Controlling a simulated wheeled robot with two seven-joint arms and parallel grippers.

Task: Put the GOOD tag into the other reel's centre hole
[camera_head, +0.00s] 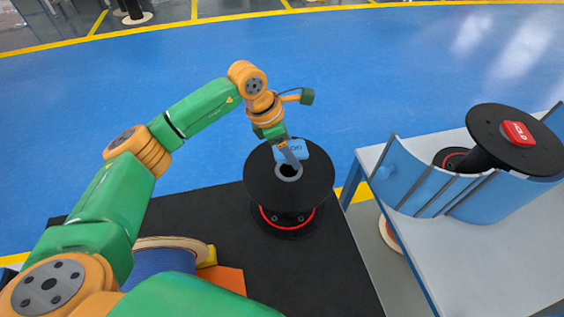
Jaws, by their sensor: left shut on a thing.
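A blue tag with lettering (299,147), which I take as the GOOD tag, is in my left gripper (288,158). The gripper is shut on it, pointing down over a black reel (262,190) that stands upright on the dark table. The reel's grey-rimmed centre hole (288,174) shows just below the fingertips, partly covered by them. Whether the tag touches the reel top I cannot tell. A second black reel (490,122) stands at the right with a red tag (517,133) on its top. My right gripper is out of view.
The dark table top (325,270) is clear in front of the black reel. A blue-wound spool (165,260) and an orange piece (222,278) lie at lower left. A light table (480,255) with a curved blue guard (420,185) stands at right.

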